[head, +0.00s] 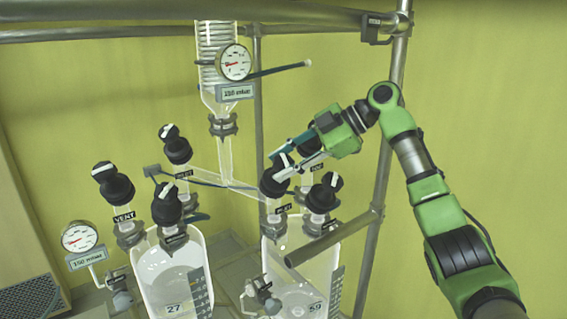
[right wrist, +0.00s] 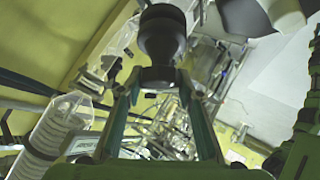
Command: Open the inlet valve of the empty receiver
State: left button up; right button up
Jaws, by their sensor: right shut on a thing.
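Two glass receivers stand side by side, the left one (head: 172,268) marked 27 and the right one (head: 272,262) marked 59. Each has several black valve knobs on top. My right gripper (head: 279,164) reaches in from the right and is shut on the black knob (head: 273,183) at the left of the right receiver; the tag below it seems to read INLET. In the right wrist view this knob (right wrist: 162,35) sits upright between the fingertips. Another knob (head: 176,146) bears a tag hard to read. The liquid levels are unclear. My left gripper is out of view.
A black knob (head: 324,196) stands close right of the held one, with another (head: 308,148) partly behind my gripper. A glass column with a gauge (head: 234,62) rises behind. A steel frame post (head: 381,170) and a short bar (head: 335,237) stand close to my right arm.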

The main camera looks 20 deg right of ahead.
jog(key=n+g, duration=0.3)
jog(key=n, duration=0.1)
jog(key=shift+n+h, duration=0.4)
dwell(0.4)
jog(key=o, duration=1.1)
